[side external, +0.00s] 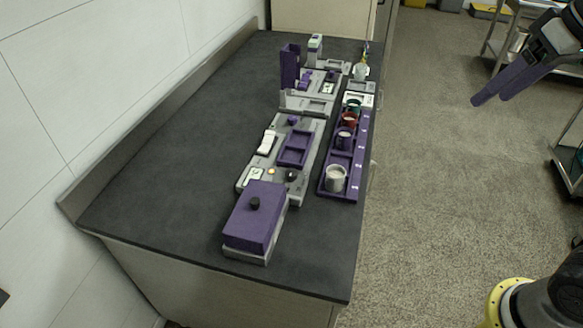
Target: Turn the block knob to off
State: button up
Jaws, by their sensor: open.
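A long grey unit (258,177) with purple parts sits on the dark bench. A small dark round knob (291,176) is at its near right corner, and a small purple knob (293,121) is near its far end. A near purple box (256,222) has another black knob (255,203) on top. I cannot tell for sure which is the block knob, nor read any knob's setting. My gripper (490,99) has purple fingers, is open and empty, and hangs over the floor at the upper right, well away from the bench and all the knobs.
A purple rack (325,186) with several cups stands along the bench's right side. More grey and purple units, including a tall purple holder (290,67), stand at the far end. The bench's left side (180,150) is clear. Metal carts stand at the right.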

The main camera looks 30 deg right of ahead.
jog(key=w+a+r, duration=0.2)
jog(key=w+r, duration=0.1)
jog(key=w, duration=0.4)
jog(key=n+g, duration=0.1)
jog(key=g, duration=0.4)
send_over(292, 172)
notch_tip(292, 172, down, 24)
notch_tip(292, 172, down, 13)
jog(key=shift+a+r, duration=0.1)
grip_shut()
